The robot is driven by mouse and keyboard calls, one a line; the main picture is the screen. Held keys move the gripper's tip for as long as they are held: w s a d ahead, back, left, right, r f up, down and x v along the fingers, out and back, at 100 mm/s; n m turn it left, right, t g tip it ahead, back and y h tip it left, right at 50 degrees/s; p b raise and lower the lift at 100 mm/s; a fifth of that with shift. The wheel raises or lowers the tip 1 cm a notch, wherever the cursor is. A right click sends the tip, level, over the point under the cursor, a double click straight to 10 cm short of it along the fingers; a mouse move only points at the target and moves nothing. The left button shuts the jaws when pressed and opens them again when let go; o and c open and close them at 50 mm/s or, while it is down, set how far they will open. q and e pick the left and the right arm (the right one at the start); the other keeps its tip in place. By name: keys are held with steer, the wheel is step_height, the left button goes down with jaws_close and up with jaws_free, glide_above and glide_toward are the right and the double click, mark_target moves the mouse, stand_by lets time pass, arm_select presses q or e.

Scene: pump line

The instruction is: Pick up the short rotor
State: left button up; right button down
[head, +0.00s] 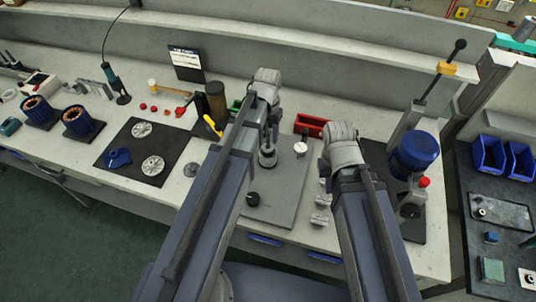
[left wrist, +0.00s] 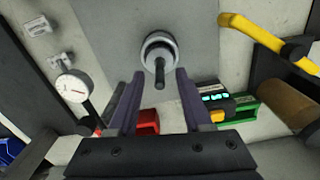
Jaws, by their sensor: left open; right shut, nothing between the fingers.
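A round silver part with a dark central shaft, which looks like the short rotor (left wrist: 160,52), stands on the grey mat in the left wrist view. In the head view it shows as a silver ring (head: 267,159) below my left gripper (head: 268,142). My left gripper (left wrist: 160,76) is open and empty. Its two fingers reach toward the rotor, and the shaft end shows between and just beyond the fingertips. Whether they touch it I cannot tell. My right arm's elbow shows in the head view, but its gripper is hidden.
A white dial gauge (head: 300,148) and a red bin (head: 311,125) stand right of the rotor. A green bin (left wrist: 244,108), a meter (left wrist: 214,98) and a yellow-handled tool (left wrist: 262,34) lie on the other side. A black knob (head: 253,198) is on the mat's near part.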

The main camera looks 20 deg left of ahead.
arm_select(q)
steer(key=shift+f, duration=0.65)
steer(key=shift+r, duration=0.1)
jaws_close()
stand_by(0.9)
